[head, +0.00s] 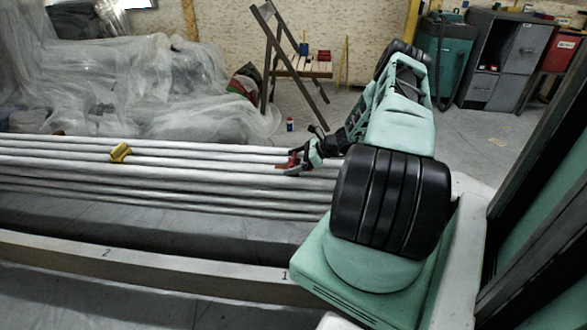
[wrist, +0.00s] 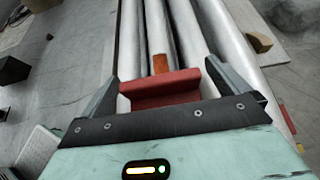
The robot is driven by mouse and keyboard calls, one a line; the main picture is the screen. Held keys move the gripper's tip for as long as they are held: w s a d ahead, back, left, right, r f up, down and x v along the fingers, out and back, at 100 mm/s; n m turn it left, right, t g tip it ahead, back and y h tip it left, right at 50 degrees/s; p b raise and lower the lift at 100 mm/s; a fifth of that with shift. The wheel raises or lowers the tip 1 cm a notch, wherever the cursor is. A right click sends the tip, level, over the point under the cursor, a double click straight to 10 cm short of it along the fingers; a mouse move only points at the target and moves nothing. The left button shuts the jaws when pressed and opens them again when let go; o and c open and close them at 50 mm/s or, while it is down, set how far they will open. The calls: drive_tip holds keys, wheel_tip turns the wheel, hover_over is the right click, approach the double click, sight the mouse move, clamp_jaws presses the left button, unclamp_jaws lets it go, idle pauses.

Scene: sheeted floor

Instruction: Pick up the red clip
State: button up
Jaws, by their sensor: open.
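The red clip (head: 292,166) sits on the grey pipes, at the end of my arm in the head view. In the wrist view the red clip (wrist: 160,89) lies between the two grey fingers of my gripper (wrist: 162,78), with an orange-brown part sticking out ahead along a pipe. The fingers are apart, one on each side of the clip; I cannot tell whether they touch it. In the head view my gripper (head: 305,158) is small and partly covers the clip. The clip's near lower edge is hidden by the gripper body in the wrist view.
A yellow clip (head: 120,152) sits on the pipes (head: 220,184) to the left. A long beam (head: 150,264) marked with numbers runs in front. Grey cabinets (head: 500,55) stand at the back right.

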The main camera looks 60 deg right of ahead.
drive_tip(key=c, duration=1.1)
drive_tip(key=shift+o, duration=0.2)
drive_tip(key=shift+r, duration=0.1)
